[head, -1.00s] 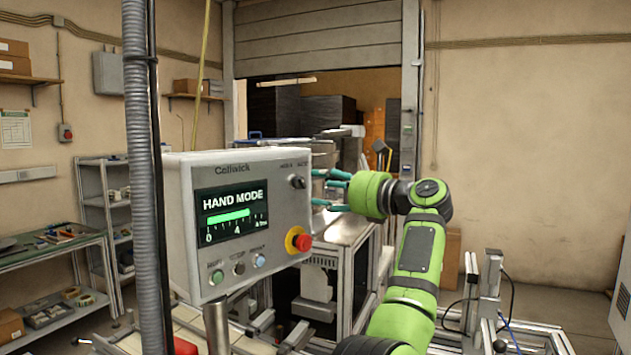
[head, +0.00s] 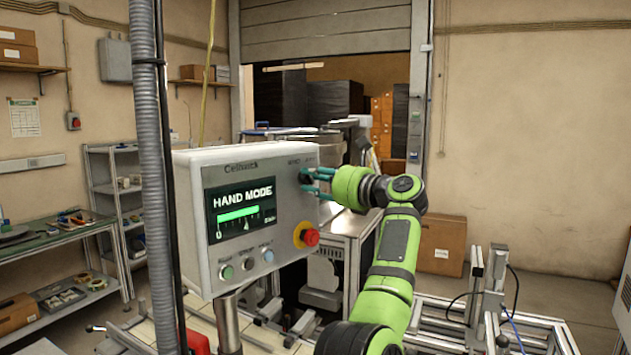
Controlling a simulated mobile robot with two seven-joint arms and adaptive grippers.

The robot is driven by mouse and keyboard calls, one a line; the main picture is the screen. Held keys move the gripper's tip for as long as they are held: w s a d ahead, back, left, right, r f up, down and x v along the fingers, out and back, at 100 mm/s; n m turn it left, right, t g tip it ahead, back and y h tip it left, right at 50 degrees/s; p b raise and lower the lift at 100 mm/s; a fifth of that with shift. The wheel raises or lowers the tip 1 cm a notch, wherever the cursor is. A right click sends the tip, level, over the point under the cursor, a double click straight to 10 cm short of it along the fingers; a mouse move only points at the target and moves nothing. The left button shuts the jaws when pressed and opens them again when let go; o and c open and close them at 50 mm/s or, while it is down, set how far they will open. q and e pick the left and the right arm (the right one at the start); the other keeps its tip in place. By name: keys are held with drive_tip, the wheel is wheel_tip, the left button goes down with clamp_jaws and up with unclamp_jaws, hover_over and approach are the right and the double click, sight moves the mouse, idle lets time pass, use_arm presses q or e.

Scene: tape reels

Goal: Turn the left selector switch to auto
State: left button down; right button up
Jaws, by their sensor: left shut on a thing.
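The light grey control panel (head: 283,205) stands left of centre, and its screen (head: 241,208) reads HAND MODE. The selector switch (head: 305,176) is a small dark knob near the panel's upper right corner, under small blurred labels. My left gripper (head: 307,181), with teal fingers on a green arm, reaches in from the right and is shut on the switch. The fingers partly cover the knob, so I cannot tell which way it points. My right gripper is not in view.
A red emergency stop (head: 311,237) on a yellow ring sits just below the gripper. Several push buttons (head: 247,264) line the panel's lower edge. A grey corrugated hose (head: 153,180) hangs left of the panel. A metal frame (head: 490,300) stands at the lower right.

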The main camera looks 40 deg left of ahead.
use_arm(q)
drive_tip(key=shift+f, duration=0.1)
drive_tip(key=shift+m, duration=1.1)
drive_tip(key=m+p, duration=0.1)
drive_tip(key=m, duration=0.4)
drive_tip(key=m+p, duration=0.1)
drive_tip(key=m, duration=0.5)
drive_tip(key=shift+f+m, duration=0.15)
drive_tip(key=shift+m, duration=0.15)
drive_tip(key=c, duration=1)
unclamp_jaws()
drive_tip(key=shift+s, duration=0.1)
drive_tip(key=shift+o, duration=0.2)
drive_tip(key=shift+a, duration=0.1)
